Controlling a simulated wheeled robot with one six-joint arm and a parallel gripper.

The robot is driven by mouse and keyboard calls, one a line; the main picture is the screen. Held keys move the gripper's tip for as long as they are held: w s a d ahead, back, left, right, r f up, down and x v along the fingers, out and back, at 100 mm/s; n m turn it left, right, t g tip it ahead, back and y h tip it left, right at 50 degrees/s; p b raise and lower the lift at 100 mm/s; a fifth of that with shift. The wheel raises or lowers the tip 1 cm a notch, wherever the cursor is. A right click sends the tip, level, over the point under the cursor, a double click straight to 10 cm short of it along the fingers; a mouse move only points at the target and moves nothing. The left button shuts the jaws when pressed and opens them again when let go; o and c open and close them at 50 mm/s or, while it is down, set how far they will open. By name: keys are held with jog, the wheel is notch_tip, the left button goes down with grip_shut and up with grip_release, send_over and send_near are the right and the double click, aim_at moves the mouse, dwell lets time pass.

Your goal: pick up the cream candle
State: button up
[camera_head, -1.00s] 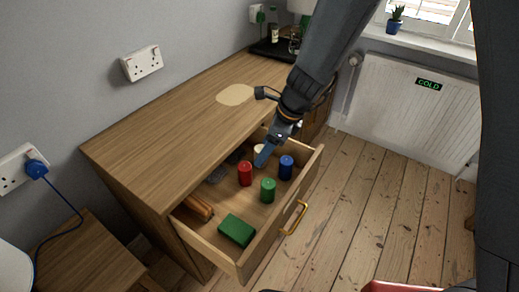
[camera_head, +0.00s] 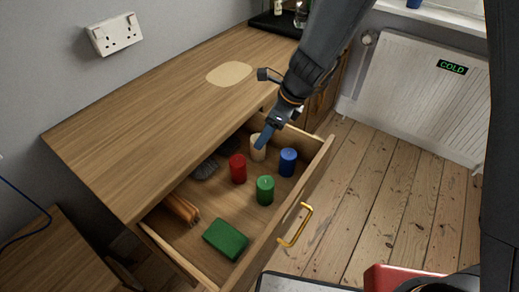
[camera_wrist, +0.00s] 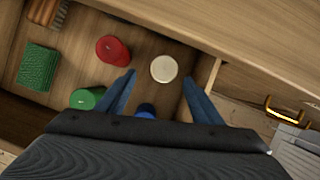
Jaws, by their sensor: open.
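The cream candle (camera_head: 258,147) stands upright in the open drawer (camera_head: 243,262), towards its far end. In the wrist view the cream candle (camera_wrist: 164,68) shows from above as a pale disc, just beyond the fingertips and between their lines. My gripper (camera_head: 262,140) is open and empty above the drawer, and its finger overlaps part of the candle in the head view. In the wrist view my gripper (camera_wrist: 160,80) has its two blue fingers spread wide apart.
A red candle (camera_head: 237,168), a green candle (camera_head: 265,190) and a blue candle (camera_head: 287,162) stand close by in the drawer. A green block (camera_head: 225,239), a brush-like brown item (camera_head: 180,208) and dark grey items (camera_head: 205,169) lie there too. The dresser top (camera_head: 150,120) overhangs the drawer's back.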

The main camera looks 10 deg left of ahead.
jog(key=shift+w+d+b+x, duration=0.1)
jog(key=shift+b+x, duration=0.2)
jog(key=shift+x, duration=1.15)
jog(key=shift+w+d+b+x, duration=0.15)
jog(key=shift+b+x, duration=0.2)
jog(key=shift+x, duration=1.1)
jog(key=shift+w+d+b+x, duration=0.1)
jog(key=shift+b+x, duration=0.2)
jog(key=shift+x, duration=1.15)
jog(key=c, duration=1.2)
